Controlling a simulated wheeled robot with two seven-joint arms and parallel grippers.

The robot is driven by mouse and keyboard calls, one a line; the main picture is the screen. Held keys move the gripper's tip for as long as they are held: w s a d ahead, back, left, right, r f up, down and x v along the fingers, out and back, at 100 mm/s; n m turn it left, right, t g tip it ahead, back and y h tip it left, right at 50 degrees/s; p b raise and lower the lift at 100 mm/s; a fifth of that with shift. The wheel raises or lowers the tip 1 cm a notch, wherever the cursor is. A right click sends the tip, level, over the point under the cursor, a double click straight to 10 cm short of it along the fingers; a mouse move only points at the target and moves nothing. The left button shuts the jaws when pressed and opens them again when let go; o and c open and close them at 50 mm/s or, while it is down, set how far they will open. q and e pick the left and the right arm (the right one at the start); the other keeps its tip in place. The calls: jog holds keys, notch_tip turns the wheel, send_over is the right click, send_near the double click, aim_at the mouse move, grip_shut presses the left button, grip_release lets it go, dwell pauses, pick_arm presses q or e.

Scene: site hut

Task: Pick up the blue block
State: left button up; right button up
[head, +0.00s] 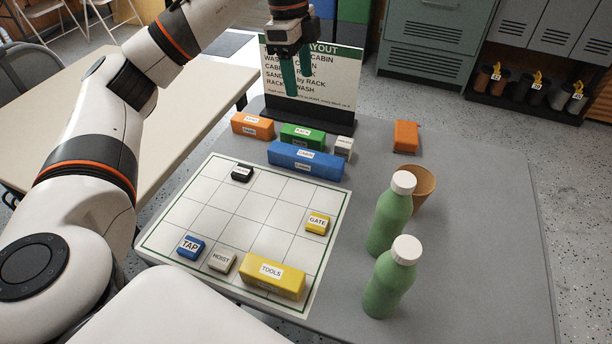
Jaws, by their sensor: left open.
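A long blue block (305,162) with white labels lies on the grey table, just beyond the far edge of the white grid board. A small blue block labelled TAP (190,247) sits on the board's near left part. My left gripper (298,84) points down with its teal fingers apart and nothing between them. It is in front of the layout sign, higher than the long blue block and further back, apart from it. My right gripper is not in view.
Orange (252,126), green (303,136) and small white (343,147) blocks stand close around the long blue block. The grid board (205,210) holds several labelled blocks. Two green bottles (390,220) and a tan cup (424,184) stand right.

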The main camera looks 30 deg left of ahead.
pick_arm(q)
notch_tip(320, 180, down, 6)
jog(key=b, duration=0.8)
send_near(305, 154)
jog(key=shift+d+f, duration=0.1)
jog(key=shift+f, duration=0.3)
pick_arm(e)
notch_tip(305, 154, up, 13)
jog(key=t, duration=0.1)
pick_arm(q)
jog(key=f, duration=0.4)
jog(key=shift+w+d+b, duration=0.1)
jog(key=shift+d+b, duration=0.15)
jog(key=shift+b, duration=0.1)
jog(key=shift+f, duration=0.45)
notch_tip(305, 154, down, 3)
jog(key=shift+d+r+b, duration=0.15)
jog(key=shift+r+b, duration=0.05)
jog(key=shift+b, duration=0.45)
jog(key=shift+w+d+f, duration=0.1)
jog(key=shift+f, duration=1)
jog(key=c, duration=1.2)
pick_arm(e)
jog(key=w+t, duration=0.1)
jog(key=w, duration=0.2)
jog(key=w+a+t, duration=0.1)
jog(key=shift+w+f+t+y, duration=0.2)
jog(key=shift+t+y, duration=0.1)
